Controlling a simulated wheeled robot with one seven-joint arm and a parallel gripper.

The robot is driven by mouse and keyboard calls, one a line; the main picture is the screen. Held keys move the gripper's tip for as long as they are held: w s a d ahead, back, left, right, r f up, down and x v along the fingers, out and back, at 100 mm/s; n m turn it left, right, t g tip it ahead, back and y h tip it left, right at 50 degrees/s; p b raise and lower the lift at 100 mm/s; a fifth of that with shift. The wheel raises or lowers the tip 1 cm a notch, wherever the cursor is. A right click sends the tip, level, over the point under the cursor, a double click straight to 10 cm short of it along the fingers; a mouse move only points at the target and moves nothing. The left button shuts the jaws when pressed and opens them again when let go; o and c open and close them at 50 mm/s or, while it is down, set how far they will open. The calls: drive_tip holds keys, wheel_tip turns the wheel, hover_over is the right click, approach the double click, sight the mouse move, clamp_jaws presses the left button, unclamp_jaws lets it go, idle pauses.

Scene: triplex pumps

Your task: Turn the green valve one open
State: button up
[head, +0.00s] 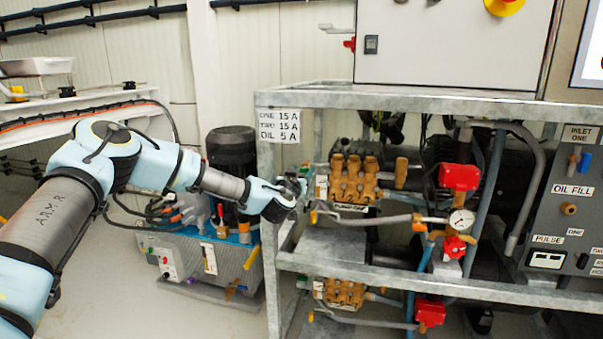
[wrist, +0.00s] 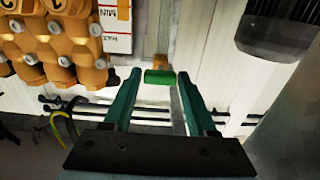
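The green valve handle (wrist: 160,77) shows in the wrist view as a short green bar on a small brass fitting. It lies between the tips of my gripper (wrist: 159,76), or just beyond them; I cannot tell the exact depth. The two teal fingers are apart, with a narrow gap visible on each side of the handle. In the head view my gripper (head: 299,187) is at the left end of the upper brass pump block (head: 353,181). The green handle cannot be made out there, likely hidden by my wrist.
The brass pump block also fills the upper left of the wrist view (wrist: 62,48), beside a white level label (wrist: 115,22). A grey metal frame (head: 420,101) surrounds the pumps. Red valves (head: 459,177) and a gauge (head: 461,220) stand to the right.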

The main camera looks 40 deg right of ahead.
clamp_jaws()
drive_tip(key=shift+n+b, duration=0.3)
drive_tip(key=shift+b, duration=0.1)
drive_tip(key=n+b, duration=0.2)
drive_tip(key=n, duration=0.1)
drive_tip(key=shift+f, duration=0.15)
drive_tip(key=n+b, duration=0.3)
drive_tip(key=n, duration=0.2)
drive_tip(key=shift+w+n+b, duration=0.1)
drive_tip(key=shift+n+b, duration=0.2)
drive_tip(key=n+b, duration=0.2)
drive_tip(key=n, duration=0.2)
drive_tip(key=shift+b, duration=0.35)
drive_tip(key=n+b, duration=0.2)
drive_tip(key=n, duration=0.2)
drive_tip(key=shift+n, duration=0.3)
